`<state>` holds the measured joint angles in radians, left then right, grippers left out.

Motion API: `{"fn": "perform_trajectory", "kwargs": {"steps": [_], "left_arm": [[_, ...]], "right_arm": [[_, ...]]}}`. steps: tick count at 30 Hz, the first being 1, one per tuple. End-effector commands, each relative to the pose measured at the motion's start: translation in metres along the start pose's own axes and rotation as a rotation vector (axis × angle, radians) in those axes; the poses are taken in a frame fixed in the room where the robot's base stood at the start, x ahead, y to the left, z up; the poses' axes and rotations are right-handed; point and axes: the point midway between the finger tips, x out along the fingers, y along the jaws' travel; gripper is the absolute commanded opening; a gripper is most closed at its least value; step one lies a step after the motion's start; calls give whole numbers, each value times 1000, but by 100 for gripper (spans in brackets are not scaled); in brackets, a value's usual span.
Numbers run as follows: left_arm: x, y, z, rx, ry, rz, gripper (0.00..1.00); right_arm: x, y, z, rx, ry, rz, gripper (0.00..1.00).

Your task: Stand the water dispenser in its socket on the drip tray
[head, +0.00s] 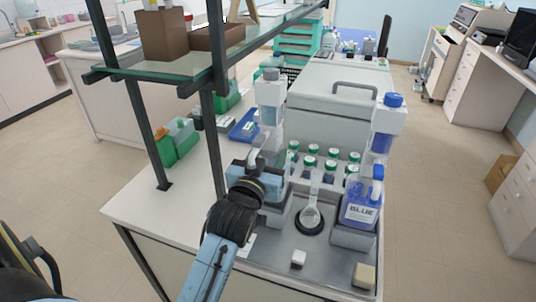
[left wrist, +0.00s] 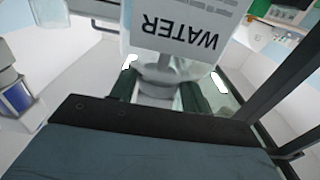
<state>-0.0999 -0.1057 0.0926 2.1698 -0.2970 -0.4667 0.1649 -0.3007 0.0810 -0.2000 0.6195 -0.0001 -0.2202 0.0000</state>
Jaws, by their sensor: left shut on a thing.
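The water dispenser (left wrist: 180,28) is a pale bottle whose WATER label shows upside down in the left wrist view. My left gripper (left wrist: 162,88) is shut on its grey neck, one dark finger on each side. In the head view my left gripper (head: 262,166) is over the left part of the grey drip tray (head: 322,262), and it hides most of the dispenser. A grey socket (head: 274,217) lies just below it. I cannot tell whether the dispenser's base is seated there. My right gripper is in neither view.
The BLUE dispenser (head: 360,208) stands in the right socket (head: 352,237). A white ladle-like tool (head: 312,205) rests in a dark ring between them. Several green-capped jars stand behind. A shelf (head: 180,60) with dark posts rises at left. Small blocks lie near the tray's front.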

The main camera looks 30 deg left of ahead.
Motion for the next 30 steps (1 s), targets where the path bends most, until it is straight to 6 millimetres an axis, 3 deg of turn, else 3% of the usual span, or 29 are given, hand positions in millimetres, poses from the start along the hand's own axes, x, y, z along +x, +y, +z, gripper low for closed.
{"fn": "perform_trajectory", "kwargs": {"steps": [30], "left_arm": [[0, 0, 8, 0, 11, 0, 15]], "right_arm": [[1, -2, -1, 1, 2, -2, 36]]}}
